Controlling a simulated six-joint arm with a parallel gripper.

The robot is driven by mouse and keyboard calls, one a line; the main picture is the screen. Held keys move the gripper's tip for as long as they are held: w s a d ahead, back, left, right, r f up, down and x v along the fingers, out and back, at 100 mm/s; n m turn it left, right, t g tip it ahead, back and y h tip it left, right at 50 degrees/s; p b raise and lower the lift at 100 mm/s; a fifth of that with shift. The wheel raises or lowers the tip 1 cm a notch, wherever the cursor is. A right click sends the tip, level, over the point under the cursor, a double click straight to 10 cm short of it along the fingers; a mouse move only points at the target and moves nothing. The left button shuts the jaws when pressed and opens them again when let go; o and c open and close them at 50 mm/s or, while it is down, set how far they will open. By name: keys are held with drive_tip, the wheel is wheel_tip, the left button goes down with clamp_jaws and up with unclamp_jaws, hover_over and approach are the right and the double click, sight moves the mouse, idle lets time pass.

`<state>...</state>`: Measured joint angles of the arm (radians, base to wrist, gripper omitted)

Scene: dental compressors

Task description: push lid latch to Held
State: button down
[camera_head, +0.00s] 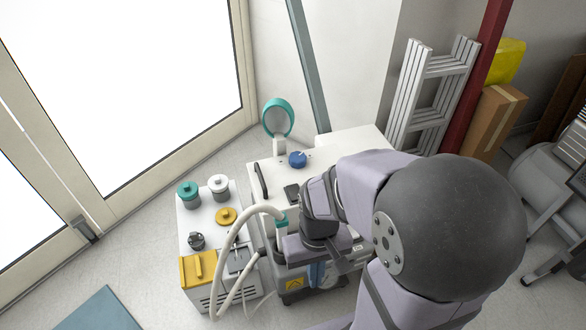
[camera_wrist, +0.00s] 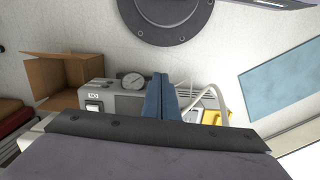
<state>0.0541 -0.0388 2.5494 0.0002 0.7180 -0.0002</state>
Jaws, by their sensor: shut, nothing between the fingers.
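The larger compressor unit (camera_head: 350,145) has a white top with a round teal-rimmed lid (camera_head: 278,117) standing raised at its back. A blue knob (camera_head: 297,159) and a black handle (camera_head: 261,181) sit on that top. I cannot tell which part is the lid latch; my arm covers much of the unit's front. My gripper's blue fingers (camera_wrist: 161,90) are shut together and empty in the wrist view. Behind them is a grey panel with a round gauge (camera_wrist: 134,79) and a pale switch block (camera_wrist: 94,99). Contact between fingertips and panel cannot be told.
A smaller unit with teal, white and yellow caps (camera_head: 226,216) and a yellow block (camera_head: 198,267) stands to the left. A pale hose (camera_head: 222,249) loops beside my wrist. A ladder (camera_head: 433,85) leans behind right. An open cardboard box (camera_wrist: 58,78) is left in the wrist view.

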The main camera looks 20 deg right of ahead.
wheel_tip(320, 180, up, 6)
drive_tip(key=w+d+r+p, duration=0.1)
drive_tip(key=w+p, duration=0.2)
drive_tip(key=p, duration=0.3)
wheel_tip(320, 180, up, 8)
drive_tip(key=t+p, duration=0.4)
drive_tip(key=t, duration=0.1)
hover_over(291, 187)
drive_tip(key=s, duration=0.5)
drive_tip(key=shift+s+d+n, duration=0.1)
drive_tip(key=shift+n, duration=0.2)
drive_tip(key=shift+f, duration=0.1)
drive_tip(key=x, duration=0.4)
drive_tip(key=b+x, duration=0.1)
drive_tip(key=x, duration=0.4)
drive_tip(key=s+b+x, duration=0.1)
drive_tip(key=x, duration=0.3)
drive_tip(key=shift+w+f, duration=0.2)
drive_tip(key=shift+f, duration=0.3)
